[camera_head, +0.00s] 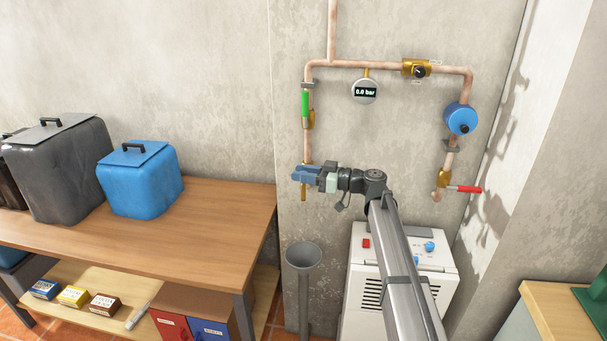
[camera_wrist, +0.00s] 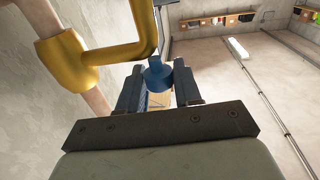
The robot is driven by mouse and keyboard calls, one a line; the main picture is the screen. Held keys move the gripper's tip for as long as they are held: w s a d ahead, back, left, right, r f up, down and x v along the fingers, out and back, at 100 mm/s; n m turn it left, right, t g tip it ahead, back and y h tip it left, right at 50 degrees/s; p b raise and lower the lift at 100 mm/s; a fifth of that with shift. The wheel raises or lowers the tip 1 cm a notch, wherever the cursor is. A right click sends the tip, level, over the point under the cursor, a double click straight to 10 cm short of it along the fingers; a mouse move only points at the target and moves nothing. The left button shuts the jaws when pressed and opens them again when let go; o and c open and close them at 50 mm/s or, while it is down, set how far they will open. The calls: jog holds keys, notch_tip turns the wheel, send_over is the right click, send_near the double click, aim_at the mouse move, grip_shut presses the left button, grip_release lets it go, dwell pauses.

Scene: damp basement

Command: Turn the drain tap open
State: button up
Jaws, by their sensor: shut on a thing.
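The drain tap (camera_wrist: 128,52) has a brass body on the copper pipe, with its brass spout (camera_head: 303,192) showing below my gripper in the head view. Its blue handle (camera_wrist: 156,75) sits between my fingers in the wrist view. My gripper (camera_head: 304,173) reaches in from the right at the lower end of the left pipe. The gripper is shut on this blue handle; the two dark fingers (camera_wrist: 158,92) stand on either side of it. The handle's exact turn angle cannot be told.
A grey funnel pipe (camera_head: 303,255) stands below the tap. Above are a green lever (camera_head: 305,104), a gauge (camera_head: 365,91) reading 0.0 bar and a brass valve (camera_head: 415,68). A white unit (camera_head: 362,290) stands below my arm; a wooden table (camera_head: 190,225) is left.

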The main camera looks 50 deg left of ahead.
jog(key=o, duration=0.9)
jog(key=v, duration=1.4)
jog(key=shift+a, duration=0.1)
